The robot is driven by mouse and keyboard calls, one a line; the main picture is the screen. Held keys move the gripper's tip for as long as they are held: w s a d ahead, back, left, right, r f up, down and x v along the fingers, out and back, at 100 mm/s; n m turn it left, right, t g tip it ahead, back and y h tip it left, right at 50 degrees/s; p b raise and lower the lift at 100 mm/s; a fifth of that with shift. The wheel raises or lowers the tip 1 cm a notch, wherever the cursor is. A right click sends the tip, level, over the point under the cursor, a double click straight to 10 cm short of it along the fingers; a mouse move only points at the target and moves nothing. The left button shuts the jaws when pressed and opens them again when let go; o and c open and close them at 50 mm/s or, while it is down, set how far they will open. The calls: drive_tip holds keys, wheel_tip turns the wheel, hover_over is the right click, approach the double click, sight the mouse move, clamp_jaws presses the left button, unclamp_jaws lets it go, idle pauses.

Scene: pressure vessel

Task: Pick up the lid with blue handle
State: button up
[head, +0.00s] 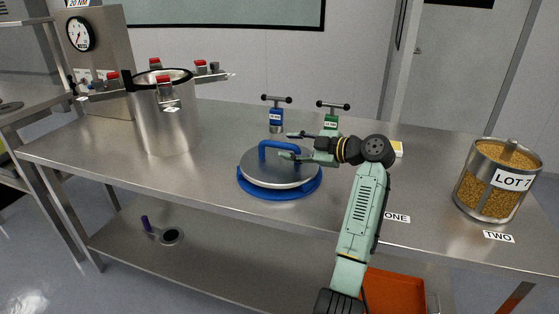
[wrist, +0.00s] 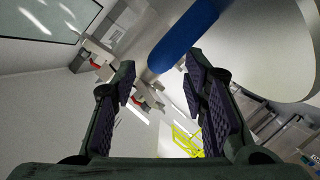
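The lid (head: 270,173) is a round metal disc with a blue arched handle (head: 263,149) on top. It lies on a blue ring-shaped base (head: 282,193) near the middle of the metal table. My gripper (head: 289,145) is open, its two fingers reaching left over the lid at the handle's height. In the wrist view my gripper (wrist: 160,80) shows both dark padded fingers spread apart. The blue handle (wrist: 182,42) lies beyond the fingertips there, nearer the right finger. The lid (wrist: 262,45) fills the upper right. I cannot tell whether a finger touches the handle.
A metal pot (head: 166,120) with red-topped clamps stands at the left. A glass jar of grains (head: 490,190) stands at the right. The table front between pot and lid is clear.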

sight(284, 144)
drive_tip(key=p+x, duration=0.2)
drive_tip(key=x, duration=0.2)
drive_tip(key=shift+s+r, duration=0.1)
drive_tip(key=shift+w+a+f, duration=0.25)
drive_tip(key=shift+w+a, duration=0.05)
drive_tip(key=shift+a, duration=0.05)
drive_tip(key=shift+c, duration=0.6)
clamp_jaws()
drive_tip(key=shift+d+r, duration=0.1)
drive_tip(key=shift+r, duration=0.25)
